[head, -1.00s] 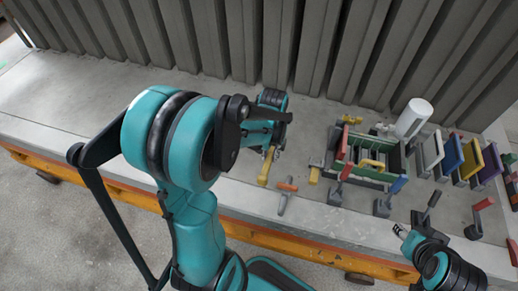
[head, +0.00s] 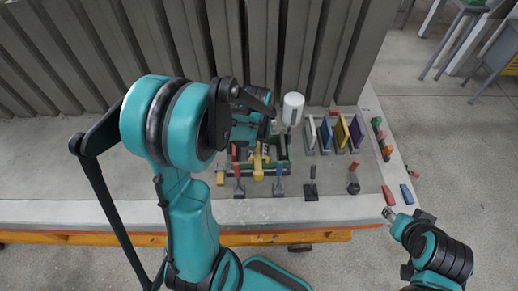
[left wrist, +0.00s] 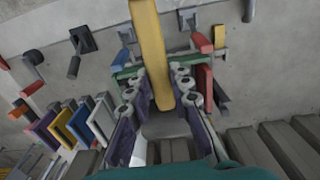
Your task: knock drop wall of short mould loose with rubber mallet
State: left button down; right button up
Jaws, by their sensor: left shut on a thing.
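The short mould (head: 284,166), a small frame with dark green walls, stands on the grey table, partly hidden by my left arm. Its green edge also shows in the left wrist view (left wrist: 126,73). My left gripper (head: 254,142) is over the mould and shut on a long yellow bar (left wrist: 150,45), which appears to be the mallet's handle. In the head view the yellow piece (head: 258,165) hangs in front of the mould; I cannot tell whether it touches. The mallet's head is not clear. My right gripper (head: 389,212) is off the table's front right, its jaws too small to read.
A white cylinder (head: 293,108) stands behind the mould. Coloured upright panels, among them a blue one (head: 326,133) and a yellow one (head: 342,131), are to its right. Several handled tools (head: 311,184) stand along the front. Tall grey ribbed panels (head: 300,50) close the back.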

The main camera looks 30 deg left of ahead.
pick_arm(q)
jog(key=shift+w+d+r, duration=0.15)
jog(key=shift+d+r, duration=0.1)
jog(key=shift+d, duration=0.05)
jog(key=shift+d+f, duration=0.1)
jog(key=shift+f, duration=0.05)
jog(key=shift+f+b, duration=0.3)
jog(key=shift+f, duration=0.05)
notch_tip(320, 180, down, 5)
jog(key=b, duration=0.3)
jog(key=shift+r, duration=0.2)
pick_arm(e)
jog(key=f, duration=0.3)
jog(key=shift+d+f, duration=0.1)
jog(key=shift+d, duration=0.1)
pick_arm(q)
jog(key=shift+f, duration=0.1)
pick_arm(e)
jog(key=shift+f, duration=0.1)
